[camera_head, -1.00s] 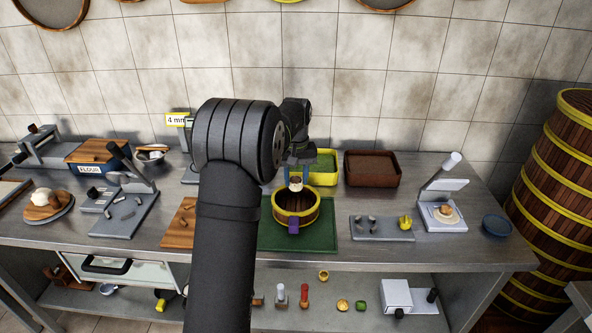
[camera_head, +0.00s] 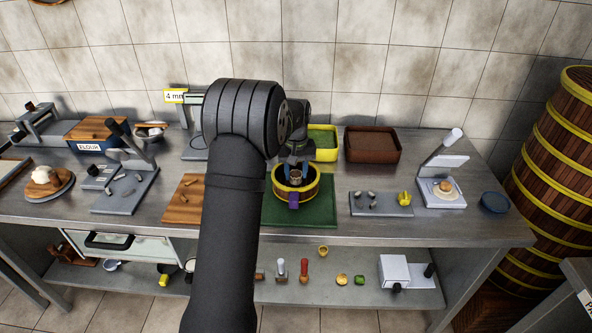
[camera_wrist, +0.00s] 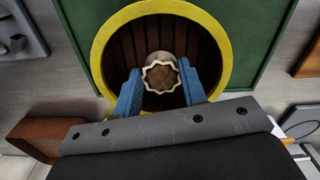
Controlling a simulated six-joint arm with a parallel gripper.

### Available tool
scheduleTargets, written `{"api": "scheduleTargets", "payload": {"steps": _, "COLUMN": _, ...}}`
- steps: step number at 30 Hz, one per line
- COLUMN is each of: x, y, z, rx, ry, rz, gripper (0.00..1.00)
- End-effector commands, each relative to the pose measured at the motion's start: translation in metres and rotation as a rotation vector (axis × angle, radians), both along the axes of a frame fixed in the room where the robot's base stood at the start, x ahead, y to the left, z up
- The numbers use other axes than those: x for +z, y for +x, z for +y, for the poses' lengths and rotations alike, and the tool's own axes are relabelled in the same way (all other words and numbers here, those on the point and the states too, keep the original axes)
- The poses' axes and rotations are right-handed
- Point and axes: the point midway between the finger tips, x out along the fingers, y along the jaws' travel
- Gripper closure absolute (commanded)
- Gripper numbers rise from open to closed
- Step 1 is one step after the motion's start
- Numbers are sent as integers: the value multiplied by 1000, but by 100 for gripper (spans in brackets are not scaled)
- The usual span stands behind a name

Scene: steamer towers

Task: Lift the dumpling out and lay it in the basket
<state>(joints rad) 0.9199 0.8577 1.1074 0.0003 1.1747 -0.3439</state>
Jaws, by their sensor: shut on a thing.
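The dumpling (camera_wrist: 162,76) has a pale wavy rim and a brown top. My gripper (camera_wrist: 161,84) has blue fingers, shut on the dumpling from both sides. The basket (camera_wrist: 101,58) is round, with dark wooden slats and a yellow rim, and surrounds the dumpling in the wrist view. In the head view, the basket (camera_head: 314,189) stands on a green mat, with a purple tab at its front. My gripper (camera_head: 296,170) holds the dumpling (camera_head: 295,178) at the basket's mouth. I cannot tell whether the dumpling touches the basket floor.
Behind the basket are a yellow-rimmed green tray (camera_head: 325,138) and a brown bin (camera_head: 372,145). A grey plate with small parts (camera_head: 380,204) lies to the right, and a wooden board (camera_head: 182,203) to the left. The green mat (camera_head: 325,215) is clear in front.

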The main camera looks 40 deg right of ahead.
Motion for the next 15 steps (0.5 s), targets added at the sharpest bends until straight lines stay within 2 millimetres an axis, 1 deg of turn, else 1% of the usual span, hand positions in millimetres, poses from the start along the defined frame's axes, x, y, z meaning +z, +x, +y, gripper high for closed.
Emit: {"api": "scheduleTargets", "payload": {"steps": 15, "x": -4, "y": 0, "z": 0, "rx": 0, "ry": 0, "rz": 0, "gripper": 81}}
